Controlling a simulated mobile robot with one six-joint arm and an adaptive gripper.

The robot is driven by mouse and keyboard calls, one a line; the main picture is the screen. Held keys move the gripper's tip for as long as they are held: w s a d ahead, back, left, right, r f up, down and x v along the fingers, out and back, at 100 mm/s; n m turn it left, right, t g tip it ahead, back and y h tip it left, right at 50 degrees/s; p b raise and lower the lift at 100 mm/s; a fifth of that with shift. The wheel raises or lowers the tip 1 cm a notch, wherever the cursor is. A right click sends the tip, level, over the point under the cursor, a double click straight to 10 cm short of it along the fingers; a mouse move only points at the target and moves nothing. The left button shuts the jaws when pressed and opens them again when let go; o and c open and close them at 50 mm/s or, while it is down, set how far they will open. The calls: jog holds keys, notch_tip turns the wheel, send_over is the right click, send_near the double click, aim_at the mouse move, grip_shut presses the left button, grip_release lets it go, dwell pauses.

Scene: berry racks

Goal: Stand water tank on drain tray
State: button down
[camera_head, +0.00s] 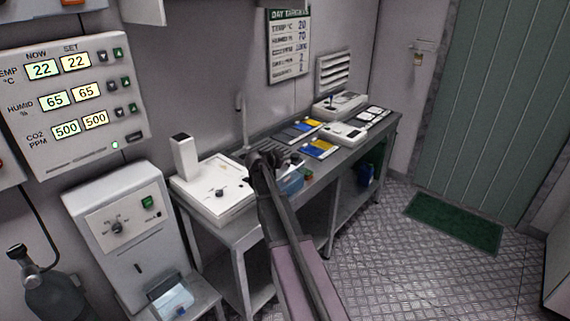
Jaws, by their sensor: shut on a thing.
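My gripper (274,160) is over the near side of the metal bench, beyond the end of my arm. It is shut on a pale blue, see-through container, which I take for the water tank (291,184). The tank shows just below and right of the gripper, at the bench's front edge; the arm hides part of it. I cannot tell whether it touches the bench. A grey ribbed area (285,146) lies on the bench just behind the gripper and looks like the drain tray; the gripper covers part of it.
A white device (212,190) stands on the bench left of the gripper. Blue and yellow cards (319,149) and white devices (343,133) lie to the right. A dispenser cabinet (122,235) with a clear bluish container (173,301) stands at the lower left.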

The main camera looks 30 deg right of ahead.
dwell(0.3)
jog(key=c, duration=0.7)
grip_release()
jog(key=shift+r, duration=0.1)
jog(key=p+v, duration=0.5)
jog(key=v, duration=0.7)
jog(key=shift+s, duration=0.1)
